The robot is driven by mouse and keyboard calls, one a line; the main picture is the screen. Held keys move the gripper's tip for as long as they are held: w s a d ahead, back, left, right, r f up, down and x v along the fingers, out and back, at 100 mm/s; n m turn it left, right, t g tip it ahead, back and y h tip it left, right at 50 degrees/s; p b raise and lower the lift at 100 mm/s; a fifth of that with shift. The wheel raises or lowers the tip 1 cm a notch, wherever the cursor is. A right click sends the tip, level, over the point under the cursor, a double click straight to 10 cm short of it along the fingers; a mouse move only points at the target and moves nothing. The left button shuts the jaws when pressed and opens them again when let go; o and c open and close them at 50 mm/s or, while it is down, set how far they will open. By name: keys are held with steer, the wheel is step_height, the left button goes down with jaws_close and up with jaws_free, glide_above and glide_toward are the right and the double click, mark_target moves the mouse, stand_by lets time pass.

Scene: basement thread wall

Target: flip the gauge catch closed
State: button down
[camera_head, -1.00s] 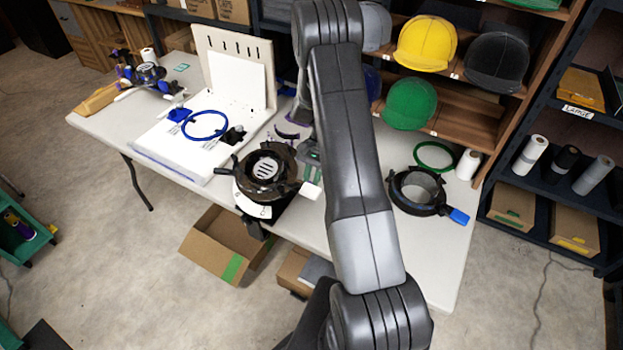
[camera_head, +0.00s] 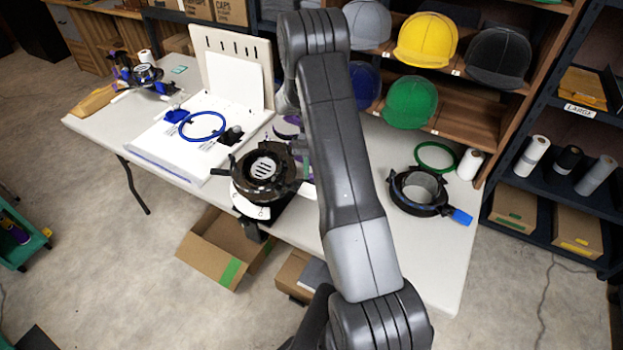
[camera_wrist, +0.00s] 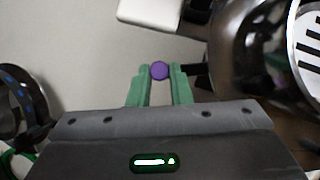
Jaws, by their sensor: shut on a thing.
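My gripper (camera_wrist: 160,76) shows its green fingers in the wrist view, closed on a small round purple knob (camera_wrist: 160,70). I cannot tell for sure whether this knob is the gauge catch. The dark round hooping station (camera_head: 265,172), with a slotted white disc in its middle, stands at the table's front edge. It also shows at the right of the wrist view (camera_wrist: 235,45), beside the fingers. In the head view my arm hides most of the gripper and whatever it holds. Some purple (camera_head: 287,128) shows behind the station.
A white table (camera_head: 440,260) carries a blue ring (camera_head: 202,126) on a white board, a second dark ring fixture (camera_head: 420,190) at right, and a green ring (camera_head: 435,156). Caps sit on shelves behind. An open cardboard box (camera_head: 215,250) stands on the floor below.

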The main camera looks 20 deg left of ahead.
steer(key=shift+w+a+r+n+t+h+b, duration=0.1)
steer(key=shift+w+a+n+t+h+b, duration=0.25)
steer(key=shift+n, duration=0.5)
steer(key=shift+w+a+r+n+t+h+b, duration=0.1)
steer(key=shift+w+a+n+h+b, duration=0.35)
steer(key=shift+n, duration=0.45)
steer(key=shift+w+a+n+t+h+b, duration=0.2)
steer(key=shift+w+n+h, duration=0.25)
steer(key=shift+n, duration=0.4)
steer(key=c, duration=1.6)
jaws_free()
steer(key=shift+a, duration=0.1)
steer(key=b+v, duration=0.1)
steer(key=v, duration=1.2)
steer(key=shift+a+r, duration=0.15)
steer(key=shift+r, duration=0.25)
steer(key=shift+f, duration=0.1)
steer(key=p+x, duration=0.1)
steer(key=x, duration=1.2)
steer(key=shift+d+f, duration=0.2)
steer(key=shift+f, duration=0.1)
